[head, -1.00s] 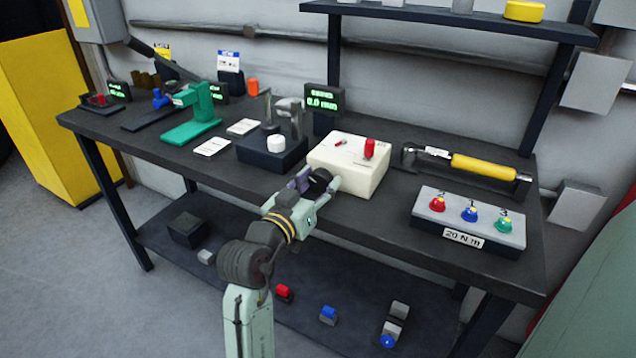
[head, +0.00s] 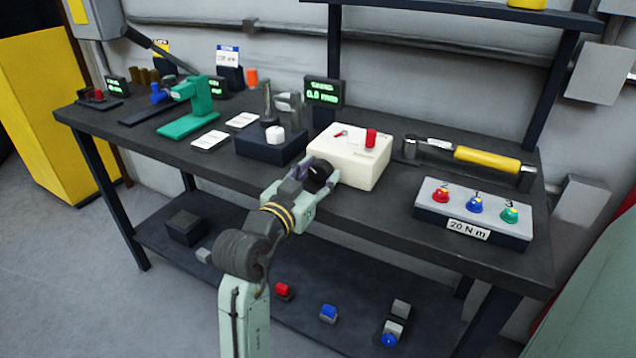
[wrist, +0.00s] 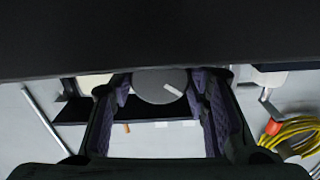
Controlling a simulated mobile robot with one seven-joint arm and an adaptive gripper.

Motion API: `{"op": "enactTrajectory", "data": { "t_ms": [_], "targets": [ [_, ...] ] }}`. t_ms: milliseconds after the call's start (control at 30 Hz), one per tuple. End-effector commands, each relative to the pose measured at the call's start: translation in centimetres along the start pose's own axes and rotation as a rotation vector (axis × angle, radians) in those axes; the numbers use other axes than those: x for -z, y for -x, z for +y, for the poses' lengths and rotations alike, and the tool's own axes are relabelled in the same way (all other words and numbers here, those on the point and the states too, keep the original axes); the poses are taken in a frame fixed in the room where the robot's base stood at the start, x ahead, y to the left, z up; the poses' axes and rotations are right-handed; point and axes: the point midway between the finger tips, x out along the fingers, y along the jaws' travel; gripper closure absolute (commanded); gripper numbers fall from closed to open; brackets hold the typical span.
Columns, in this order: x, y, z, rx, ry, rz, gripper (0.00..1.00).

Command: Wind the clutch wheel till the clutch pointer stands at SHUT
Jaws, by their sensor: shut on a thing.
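The cream box (head: 352,160) stands at the front edge of the bench. A small red pointer (head: 341,133) lies on its top, beside an upright red knob (head: 370,138); the lettering is too small to read. The dark clutch wheel (head: 319,172) is on the box's front side, partly hidden by my gripper (head: 318,182). In the wrist view the wheel (wrist: 158,86) is a grey disc with a white mark slanting to the lower right. The purple-padded fingers of my gripper (wrist: 162,97) are closed on it from both sides.
A dark block with a white knob (head: 274,134) stands left of the box. A yellow-handled wrench (head: 487,160) lies to the right, behind a panel with three coloured knobs (head: 473,215). A lower shelf (head: 260,270) holds several small blocks.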

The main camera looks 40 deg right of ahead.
Motion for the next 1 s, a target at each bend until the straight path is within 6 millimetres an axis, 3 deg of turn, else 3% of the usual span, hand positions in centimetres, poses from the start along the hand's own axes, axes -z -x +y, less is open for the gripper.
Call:
{"op": "enactTrajectory", "data": {
  "t_ms": [500, 1000],
  "targets": [
    [-0.34, 0.02, 0.06, 0.001, -0.374, 0.001, 0.86],
    [-0.07, 0.0, 0.09, -0.001, -0.485, -0.001, 0.86]
  ]
}}
